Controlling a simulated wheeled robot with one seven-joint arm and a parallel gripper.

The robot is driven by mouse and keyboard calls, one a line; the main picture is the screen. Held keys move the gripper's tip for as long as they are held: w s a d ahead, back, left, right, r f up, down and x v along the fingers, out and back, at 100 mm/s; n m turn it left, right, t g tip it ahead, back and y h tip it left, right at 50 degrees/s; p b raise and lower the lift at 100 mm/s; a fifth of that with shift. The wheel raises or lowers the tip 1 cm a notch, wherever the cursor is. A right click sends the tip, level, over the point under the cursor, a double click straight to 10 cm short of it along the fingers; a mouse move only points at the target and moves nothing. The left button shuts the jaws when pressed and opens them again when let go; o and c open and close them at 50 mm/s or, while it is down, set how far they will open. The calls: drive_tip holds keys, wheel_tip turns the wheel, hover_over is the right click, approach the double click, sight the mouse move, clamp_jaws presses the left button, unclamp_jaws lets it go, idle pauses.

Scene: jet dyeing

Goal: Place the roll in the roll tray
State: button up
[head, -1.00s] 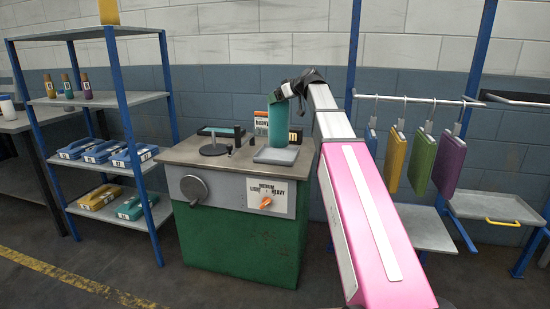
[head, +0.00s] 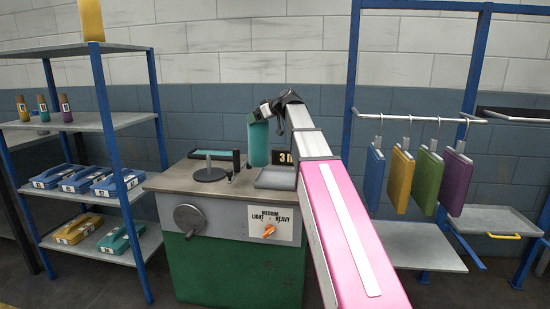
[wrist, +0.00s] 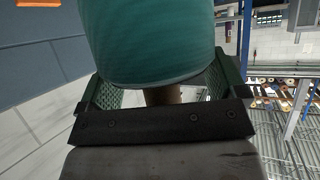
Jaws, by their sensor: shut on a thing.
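The teal roll (head: 258,142) hangs upright from my gripper (head: 268,110) over the green machine's worktop. In the wrist view the roll (wrist: 150,40) fills the top middle, and its brown core end (wrist: 163,95) lies between the jaws of my gripper (wrist: 162,97). The jaws are shut on this core. A shallow grey tray (head: 275,179) lies on the worktop, just right of and below the roll's lower end. I cannot tell for sure that the roll is clear of the surface, or whether this is the roll tray.
The worktop (head: 165,180) also carries a round black stand (head: 210,174) and a small lever. A number sign (head: 284,158) stands behind the tray. Coloured slabs hang from a rail (head: 430,119) at right above grey shelves.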

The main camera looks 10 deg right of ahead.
drive_tip(key=w+d+f, duration=0.4)
drive_tip(key=d+f, duration=0.5)
drive_tip(key=f, duration=0.1)
drive_tip(key=shift+w+d, duration=0.25)
drive_tip(key=shift+f, duration=0.1)
drive_tip(key=o, duration=1.2)
drive_tip(key=v, duration=1.2)
